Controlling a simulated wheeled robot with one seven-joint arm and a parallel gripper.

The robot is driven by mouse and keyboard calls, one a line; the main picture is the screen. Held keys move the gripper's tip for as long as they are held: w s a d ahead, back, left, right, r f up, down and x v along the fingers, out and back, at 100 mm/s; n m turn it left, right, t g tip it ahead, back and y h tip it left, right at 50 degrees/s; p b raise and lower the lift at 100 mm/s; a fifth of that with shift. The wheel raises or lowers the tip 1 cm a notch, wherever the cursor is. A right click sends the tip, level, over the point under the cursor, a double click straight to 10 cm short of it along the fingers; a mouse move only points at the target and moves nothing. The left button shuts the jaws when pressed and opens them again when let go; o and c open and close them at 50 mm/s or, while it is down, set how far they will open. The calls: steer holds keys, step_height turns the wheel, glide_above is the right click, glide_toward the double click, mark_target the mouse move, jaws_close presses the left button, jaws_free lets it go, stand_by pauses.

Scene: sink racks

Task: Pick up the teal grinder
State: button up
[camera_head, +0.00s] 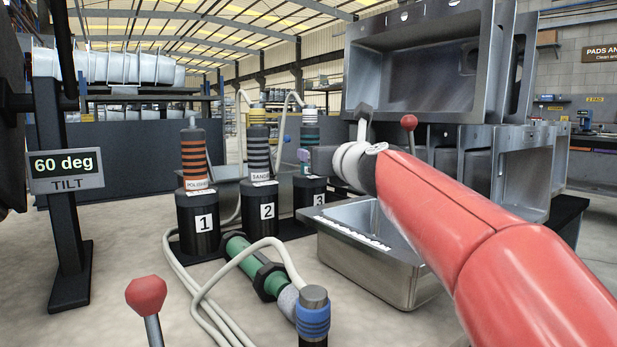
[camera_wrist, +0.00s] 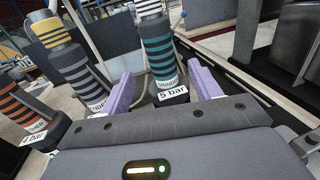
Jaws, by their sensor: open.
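The teal grinder (camera_wrist: 160,55) is dark with teal rings and stands upright in the wrist view, with a label and a "9 bar" tag at its lower end. My gripper (camera_wrist: 163,92) is open, its two purple fingers on either side of the grinder's lower part in that view. I cannot tell whether they touch it. In the head view the teal grinder (camera_head: 309,132) stands in the holder numbered 3 (camera_head: 309,188), partly hidden behind my gripper and wrist.
An orange-ringed tool (camera_head: 195,160) stands in holder 1 and a grey, yellow-topped tool (camera_head: 259,150) in holder 2. A green tool (camera_head: 237,250) with a hose lies in front. A metal sink (camera_head: 405,275) is at right. A red-knobbed lever (camera_head: 146,296) is front left.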

mark_target(310, 134)
steer(key=p+x, duration=0.1)
steer(key=x, duration=0.6)
steer(key=shift+w+a+f+p, duration=0.1)
steer(key=shift+w+p, duration=0.25)
steer(key=shift+w, duration=0.05)
steer(key=c, duration=1.3)
steer(key=shift+c, duration=0.3)
